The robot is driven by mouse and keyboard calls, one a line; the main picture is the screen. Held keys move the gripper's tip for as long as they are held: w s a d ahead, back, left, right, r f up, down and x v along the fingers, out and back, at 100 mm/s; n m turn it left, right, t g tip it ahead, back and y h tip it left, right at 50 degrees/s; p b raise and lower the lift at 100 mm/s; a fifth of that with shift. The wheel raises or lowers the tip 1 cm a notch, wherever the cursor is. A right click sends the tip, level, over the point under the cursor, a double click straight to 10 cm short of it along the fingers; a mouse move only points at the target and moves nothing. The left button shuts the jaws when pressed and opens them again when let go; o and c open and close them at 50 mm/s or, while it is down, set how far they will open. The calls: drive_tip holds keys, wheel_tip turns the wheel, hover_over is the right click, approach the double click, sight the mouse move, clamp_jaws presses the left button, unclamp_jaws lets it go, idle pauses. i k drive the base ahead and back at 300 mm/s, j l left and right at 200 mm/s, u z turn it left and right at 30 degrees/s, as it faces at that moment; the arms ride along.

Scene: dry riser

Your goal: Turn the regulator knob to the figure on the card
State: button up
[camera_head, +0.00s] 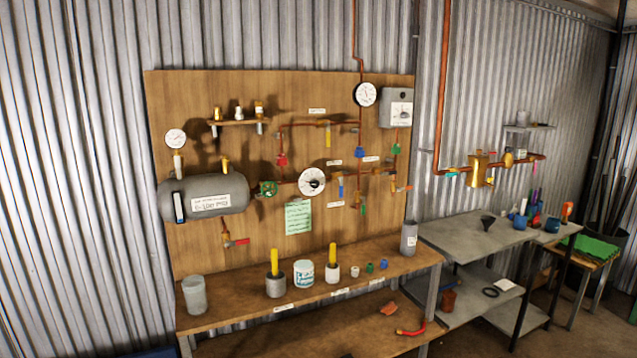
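A round white dial with a dark centre (312,181), which looks like the regulator knob, is on the wooden board (230,100) in the middle. Its figures and pointer setting are too small to read. A pale green card (298,216) with lines of writing hangs just below it; I cannot read its figure. A green handwheel (267,188) is on the pipe to the left of the dial. My gripper is not in this view.
A grey tank (205,197) juts out at the left of the board. Coloured valve handles and copper pipes surround the dial. A wooden bench (240,309) below bears several pots and small parts. A metal table (466,239) stands to the right.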

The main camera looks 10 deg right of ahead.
sight(315, 184)
drive_tip(key=i+l+u, duration=0.3)
drive_tip(key=i+l, duration=0.25)
drive_tip(key=i+l+u, duration=0.3)
drive_tip(key=i+l, duration=0.15)
drive_tip(key=l, duration=0.2)
drive_tip(key=i+j+u, duration=0.25)
drive_tip(key=i, duration=0.35)
drive_tip(key=i+l+u, duration=0.1)
drive_tip(key=i+u, duration=0.15)
drive_tip(key=i, duration=0.35)
